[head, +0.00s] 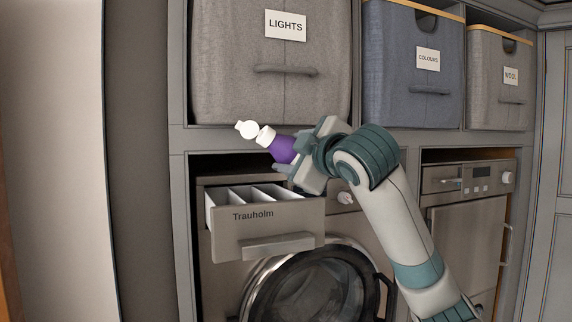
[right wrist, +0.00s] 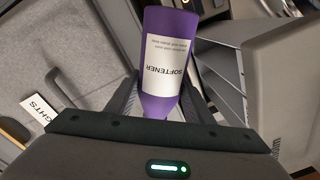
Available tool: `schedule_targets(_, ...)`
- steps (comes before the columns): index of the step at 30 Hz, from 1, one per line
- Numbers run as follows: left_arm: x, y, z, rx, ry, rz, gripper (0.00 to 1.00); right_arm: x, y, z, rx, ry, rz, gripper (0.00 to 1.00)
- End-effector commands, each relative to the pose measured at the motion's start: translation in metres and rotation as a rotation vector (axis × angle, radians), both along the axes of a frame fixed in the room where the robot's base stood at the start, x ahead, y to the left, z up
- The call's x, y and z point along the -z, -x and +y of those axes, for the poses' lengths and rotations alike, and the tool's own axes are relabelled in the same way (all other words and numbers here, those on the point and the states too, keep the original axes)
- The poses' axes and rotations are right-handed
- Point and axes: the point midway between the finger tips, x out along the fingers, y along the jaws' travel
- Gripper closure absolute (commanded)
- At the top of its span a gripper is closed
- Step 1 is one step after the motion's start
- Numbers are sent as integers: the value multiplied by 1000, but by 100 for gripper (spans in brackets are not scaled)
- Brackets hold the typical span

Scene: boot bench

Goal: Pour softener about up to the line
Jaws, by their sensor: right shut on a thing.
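A purple softener bottle (head: 283,149) with a white neck and an open white flip cap is held tilted, its mouth toward the left, above the washer's detergent drawer. My right gripper (head: 290,160) is shut on it. The right wrist view shows the bottle (right wrist: 171,60) with its white SOFTENER label between the fingers. The open drawer (head: 262,231), marked Trauholm, has several white compartments (head: 245,196). No stream of liquid is visible, and the fill line and any liquid level cannot be made out. My left gripper is not in view.
Fabric bins labelled LIGHTS (head: 265,95), COLOURS (head: 400,85) and WOOL (head: 497,90) stand on the shelf above. The washer's round door (head: 312,285) is below the drawer. A second appliance (head: 466,225) is at right.

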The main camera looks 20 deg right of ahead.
Motion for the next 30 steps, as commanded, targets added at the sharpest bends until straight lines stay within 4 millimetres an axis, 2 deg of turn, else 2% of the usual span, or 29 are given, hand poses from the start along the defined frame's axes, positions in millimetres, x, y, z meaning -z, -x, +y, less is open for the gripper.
schedule_targets(8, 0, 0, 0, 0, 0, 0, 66, 1, 0, -1, 2, 24, -3, 88)
schedule_targets(20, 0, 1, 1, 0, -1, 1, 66, 10, 0, -7, 2, 160, -9, 88)
schedule_targets(30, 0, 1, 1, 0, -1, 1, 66, 11, 0, -6, 1, 169, -9, 88)
